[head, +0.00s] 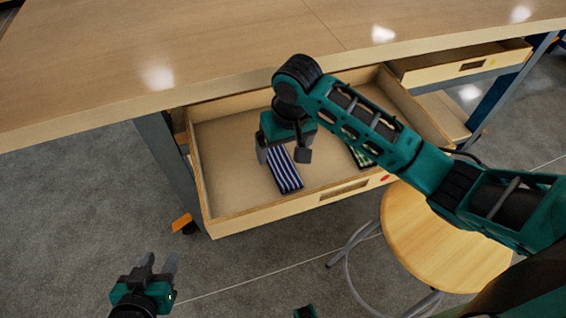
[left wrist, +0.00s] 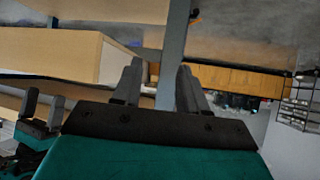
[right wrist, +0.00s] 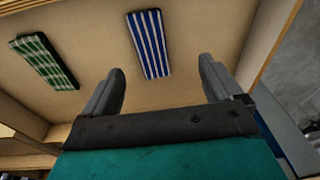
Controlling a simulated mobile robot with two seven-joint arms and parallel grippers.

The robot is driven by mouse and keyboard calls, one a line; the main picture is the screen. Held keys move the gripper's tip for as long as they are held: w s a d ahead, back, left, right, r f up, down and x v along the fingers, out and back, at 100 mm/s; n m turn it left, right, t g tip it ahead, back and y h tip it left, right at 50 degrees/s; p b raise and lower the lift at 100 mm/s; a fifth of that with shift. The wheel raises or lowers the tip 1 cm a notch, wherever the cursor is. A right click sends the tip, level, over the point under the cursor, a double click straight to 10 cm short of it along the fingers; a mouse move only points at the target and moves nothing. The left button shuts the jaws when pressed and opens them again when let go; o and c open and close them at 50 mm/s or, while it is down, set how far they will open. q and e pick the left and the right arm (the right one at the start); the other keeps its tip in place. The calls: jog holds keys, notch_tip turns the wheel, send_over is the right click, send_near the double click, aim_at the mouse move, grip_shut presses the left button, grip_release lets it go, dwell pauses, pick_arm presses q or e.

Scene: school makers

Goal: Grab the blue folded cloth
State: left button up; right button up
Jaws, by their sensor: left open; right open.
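The blue folded cloth (head: 286,172) has white stripes and lies flat in the open drawer (head: 225,165). It also shows in the right wrist view (right wrist: 150,42), ahead of the fingers. My right gripper (head: 284,158) is open and empty, above the cloth and hiding part of it in the head view; it appears apart from the cloth. Its fingertips show in the right wrist view (right wrist: 162,75). My left gripper (head: 158,264) is open and empty, low over the floor in front of the drawer. Its fingers show in the left wrist view (left wrist: 158,72).
A green checked cloth (head: 361,156) lies in the same drawer to the right, partly behind my right arm. The wooden tabletop (head: 200,60) overhangs the drawer's back. A second drawer (head: 460,66) is open at the right. A round stool (head: 440,245) stands in front.

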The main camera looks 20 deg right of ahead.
jog(key=w+d+r, duration=0.2)
jog(key=b, duration=0.2)
send_over(282, 164)
jog(key=shift+m+h, duration=0.4)
jog(key=f, duration=0.7)
jog(key=shift+s+d+f, duration=0.25)
jog(key=shift+s+d, duration=0.05)
jog(key=shift+d, duration=0.1)
jog(key=shift+f, duration=0.25)
jog(key=f, duration=0.1)
jog(key=f+b, duration=0.2)
jog(key=f, duration=0.1)
jog(key=shift+w+a+f, duration=0.1)
jog(key=shift+w+a, duration=0.05)
jog(key=shift+a, duration=0.2)
jog(key=shift+f, duration=0.35)
pick_arm(q)
jog(key=shift+w+d+f+h, duration=0.15)
jog(key=shift+w+d+f, duration=0.2)
jog(key=shift+d, duration=0.15)
jog(key=shift+w+d+f+h, duration=0.15)
jog(key=shift+w+d+f, duration=0.2)
jog(key=shift+d, duration=0.1)
pick_arm(e)
jog(key=shift+w+f, duration=0.1)
jog(key=shift+c, duration=0.4)
